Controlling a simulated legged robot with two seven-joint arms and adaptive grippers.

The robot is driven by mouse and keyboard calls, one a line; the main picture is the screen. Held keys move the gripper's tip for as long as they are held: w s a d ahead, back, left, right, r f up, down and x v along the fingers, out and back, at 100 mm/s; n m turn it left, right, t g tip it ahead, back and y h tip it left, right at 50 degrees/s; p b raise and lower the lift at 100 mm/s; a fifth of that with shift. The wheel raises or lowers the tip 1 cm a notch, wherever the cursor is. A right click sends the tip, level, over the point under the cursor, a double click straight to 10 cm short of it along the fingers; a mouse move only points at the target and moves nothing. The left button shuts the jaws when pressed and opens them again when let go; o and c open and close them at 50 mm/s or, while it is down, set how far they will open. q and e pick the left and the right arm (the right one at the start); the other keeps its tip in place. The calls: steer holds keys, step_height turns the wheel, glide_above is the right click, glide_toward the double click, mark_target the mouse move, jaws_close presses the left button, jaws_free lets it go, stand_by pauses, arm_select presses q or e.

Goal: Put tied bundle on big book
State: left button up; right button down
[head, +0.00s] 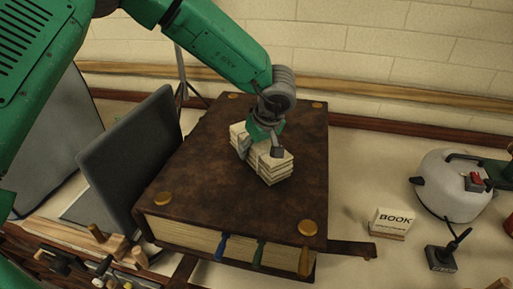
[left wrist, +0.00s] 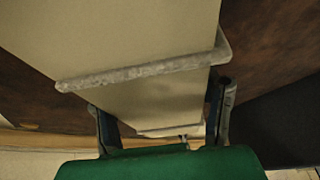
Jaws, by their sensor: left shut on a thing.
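The tied bundle (head: 276,169) is a stack of cream paper or cloth tied with cord. It is at the top of the big book (head: 205,130), a thick brown leather volume with brass corner studs. My left gripper (head: 262,152) is shut on the bundle from above. In the left wrist view the bundle (left wrist: 150,100) fills the middle between the two fingers, with a pale cord across it. The book's brown cover (left wrist: 265,45) shows behind it. I cannot tell whether the bundle's underside touches the cover.
A dark grey panel (head: 130,150) stands close to the book's left side. A small sign reading BOOK (head: 392,222) and a white rounded device (head: 450,185) stand to the right. Wooden pegs and tools lie at front left. The cover around the bundle is clear.

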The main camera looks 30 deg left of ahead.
arm_select(q)
steer(key=o, duration=1.6)
steer(key=shift+d, duration=0.15)
steer(key=shift+c, duration=0.2)
steer(key=shift+r, duration=0.15)
steer(key=v, duration=1.1)
steer(key=shift+s+d+r+p, duration=0.1)
steer(key=shift+s+r+p, duration=0.05)
steer(key=shift+r+p, duration=0.2)
